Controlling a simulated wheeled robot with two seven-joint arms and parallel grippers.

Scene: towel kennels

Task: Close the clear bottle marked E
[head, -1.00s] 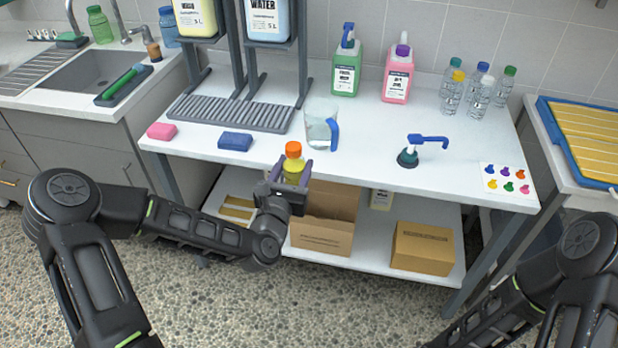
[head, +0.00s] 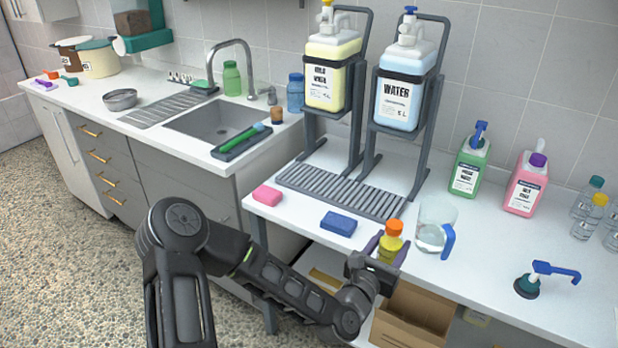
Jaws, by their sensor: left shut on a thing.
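My left gripper (head: 387,248) is shut on a small bottle (head: 389,247) with yellow contents and an orange cap (head: 395,227). The bottle is roughly upright, held at the front edge of the white table. Its lower part is hidden by the gripper, and I cannot read a letter on it. The cap sits at the bottle's top; I cannot tell how tight it is. Clear bottles stand at the right edge, one with a teal cap (head: 587,196) and one with a yellow cap (head: 590,215); no letter is readable on them. My right gripper is out of view.
A clear jug (head: 434,224) with a blue handle stands right of the held bottle. A blue sponge (head: 338,223) and pink sponge (head: 267,195) lie to its left. A blue-handled pump (head: 527,286) is at the right. Jugs on a rack (head: 340,190) stand behind.

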